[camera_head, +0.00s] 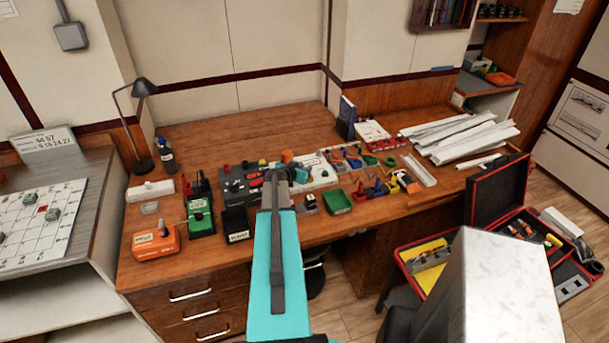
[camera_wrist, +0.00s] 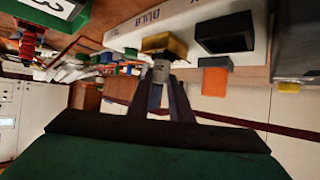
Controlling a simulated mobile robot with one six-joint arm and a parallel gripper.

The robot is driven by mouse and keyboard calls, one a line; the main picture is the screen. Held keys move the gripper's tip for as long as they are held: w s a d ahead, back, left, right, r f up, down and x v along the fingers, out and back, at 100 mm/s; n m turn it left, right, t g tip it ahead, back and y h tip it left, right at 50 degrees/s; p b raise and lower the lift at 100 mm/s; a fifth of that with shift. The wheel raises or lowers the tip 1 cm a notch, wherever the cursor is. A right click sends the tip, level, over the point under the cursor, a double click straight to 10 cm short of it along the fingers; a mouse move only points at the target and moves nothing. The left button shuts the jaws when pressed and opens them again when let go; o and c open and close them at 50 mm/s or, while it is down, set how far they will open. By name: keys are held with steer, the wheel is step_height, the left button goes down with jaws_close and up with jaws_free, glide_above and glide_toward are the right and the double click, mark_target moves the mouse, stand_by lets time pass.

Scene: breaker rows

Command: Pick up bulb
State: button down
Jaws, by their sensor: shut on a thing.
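In the wrist view a white board (camera_wrist: 122,40) with the printed word BULB carries a yellow block (camera_wrist: 165,47) and a black block (camera_wrist: 225,33). My gripper (camera_wrist: 161,84) is shut on a small pale grey piece, which looks like the bulb (camera_wrist: 161,70). The bulb shows right at the yellow block; I cannot tell whether it is seated in it or apart from it. In the head view my gripper (camera_head: 280,175) is over the front of the desk's middle, at the white board (camera_head: 318,178). My arm hides the bulb there.
An orange block (camera_wrist: 214,80) is close beside the fingers. The wooden desk (camera_head: 220,128) holds a dark panel (camera_head: 238,182), a green box (camera_head: 200,218), an orange box (camera_head: 156,242) and a green tray (camera_head: 337,201).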

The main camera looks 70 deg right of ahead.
steer(key=shift+r, duration=0.15)
steer(key=shift+r+b, duration=0.85)
steer(key=shift+r, duration=0.2)
steer(key=shift+s+a+r+b, duration=0.5)
steer(key=shift+s+a, duration=0.5)
steer(key=shift+a, duration=1.05)
steer(key=shift+s+a+r+b, duration=0.5)
steer(key=shift+s+a, duration=0.45)
steer(key=shift+a, duration=1.1)
steer(key=shift+s+a+r+b, duration=0.45)
steer(key=shift+s+a, duration=0.55)
steer(key=shift+a, duration=1.05)
steer(key=shift+f+p, duration=0.1)
steer(key=shift+p, duration=0.4)
steer(key=shift+s+a+p, duration=0.15)
steer(key=shift+p, duration=0.65)
steer(key=p, duration=0.2)
steer(key=shift+s+a+p, duration=0.15)
steer(key=shift+a+p, duration=0.15)
steer(key=shift+a, duration=0.05)
steer(key=shift+s+a+p, duration=0.15)
steer(key=shift+a+p, duration=0.25)
steer(key=shift+p, duration=0.8)
steer(key=shift+s+a+p, duration=0.1)
steer(key=shift+a+p, duration=0.05)
steer(key=shift+p, duration=0.15)
